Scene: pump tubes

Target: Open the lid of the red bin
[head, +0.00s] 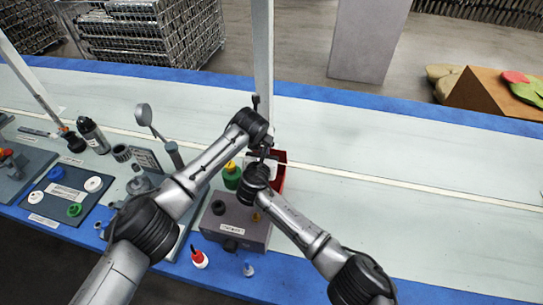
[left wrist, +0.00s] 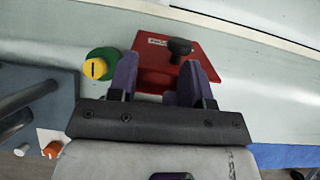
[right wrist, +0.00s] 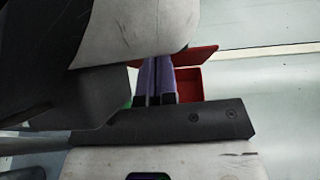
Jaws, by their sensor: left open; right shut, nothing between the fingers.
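The red bin (head: 281,178) stands on the pale table behind the grey box, partly hidden by both my arms. In the left wrist view its red lid (left wrist: 155,65) lies below my fingers, with a white label and a black knob (left wrist: 180,46). My left gripper (left wrist: 162,68) is open, its purple fingers spread over the lid's near part, the knob beyond them. My right gripper (right wrist: 159,70) is shut and empty beside the bin (right wrist: 188,84). In the right wrist view the lid (right wrist: 197,53) shows above the bin; I cannot tell whether it is ajar.
The grey box (head: 236,222) is in front. A red-capped bottle (head: 199,259) stands near the table's front edge. A white post (head: 262,60) rises behind my grippers. The table on the right is clear.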

